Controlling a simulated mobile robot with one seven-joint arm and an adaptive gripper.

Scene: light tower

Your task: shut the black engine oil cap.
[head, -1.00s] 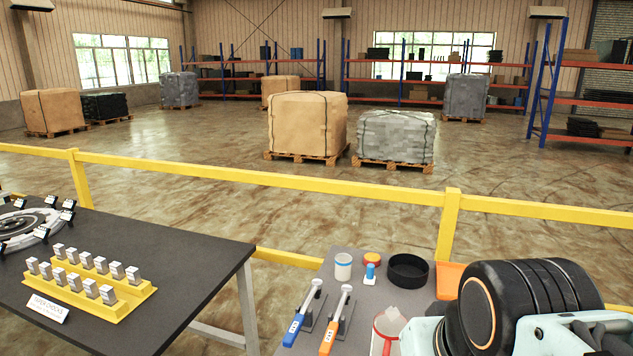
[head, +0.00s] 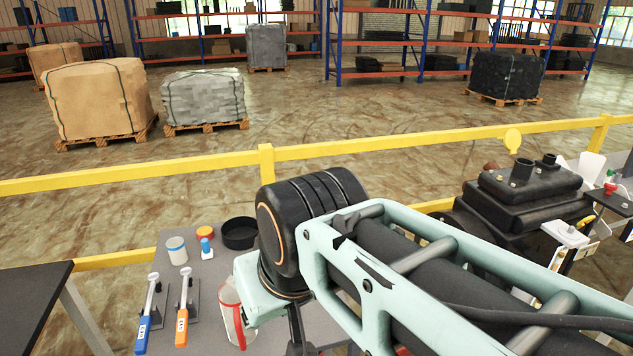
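A black engine (head: 525,190) stands at the right, past my arm, close to the yellow rail. Two dark upright round necks or caps rise from its top, a wider one (head: 521,172) and a smaller one (head: 549,160). I cannot tell which part is the oil cap, or whether it is open. My arm crosses the lower middle and hides the engine's lower left side. I cannot make out my gripper; my arm link runs down over the grey table and its end is not visible.
The grey table (head: 205,268) holds a blue-handled tool (head: 148,312), an orange-handled tool (head: 183,308), a white jar (head: 177,251), a black round dish (head: 239,235) and a red-and-white container (head: 228,305). A yellow rail (head: 400,141) runs behind.

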